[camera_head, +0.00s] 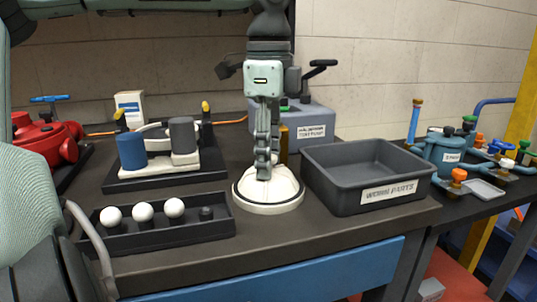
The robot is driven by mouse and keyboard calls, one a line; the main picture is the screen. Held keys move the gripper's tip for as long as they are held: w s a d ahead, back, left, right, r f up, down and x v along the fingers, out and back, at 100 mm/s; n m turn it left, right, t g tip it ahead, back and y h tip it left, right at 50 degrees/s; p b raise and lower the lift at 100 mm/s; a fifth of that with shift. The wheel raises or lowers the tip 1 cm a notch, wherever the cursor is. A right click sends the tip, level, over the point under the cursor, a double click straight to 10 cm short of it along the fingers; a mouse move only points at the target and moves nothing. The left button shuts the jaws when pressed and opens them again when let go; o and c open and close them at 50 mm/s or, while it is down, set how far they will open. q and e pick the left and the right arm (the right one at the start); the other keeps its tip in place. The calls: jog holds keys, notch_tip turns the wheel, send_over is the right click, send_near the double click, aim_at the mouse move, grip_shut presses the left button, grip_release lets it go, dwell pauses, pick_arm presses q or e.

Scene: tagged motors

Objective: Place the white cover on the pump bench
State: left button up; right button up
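The white cover (285,198) is a round, shallow white piece with a dark ring. It is on or just above the dark table near its front edge, left of the grey bin. My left gripper (264,174) comes down from above, with its fingertips at the middle of the cover. The fingers line up one behind the other, so whether they grip it is hidden. A dark bench (476,203) at the right carries blue pump-like units (443,151); I cannot tell for certain that this is the pump bench. My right gripper is not in view.
The grey bin (341,190), labelled for parts, stands right of the cover. A black tray (185,232) with white balls is at front left. A motor assembly (183,135) stands behind it. A grey labelled box (312,118) and a red machine (42,137) are farther back.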

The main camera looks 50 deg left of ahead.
pick_arm(q)
jog(key=shift+r, duration=0.1)
notch_tip(320, 180, up, 12)
jog(key=shift+p, duration=0.4)
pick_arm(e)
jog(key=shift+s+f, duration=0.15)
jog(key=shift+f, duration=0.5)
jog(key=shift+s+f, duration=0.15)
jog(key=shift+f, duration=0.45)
pick_arm(q)
jog(key=shift+d, duration=0.1)
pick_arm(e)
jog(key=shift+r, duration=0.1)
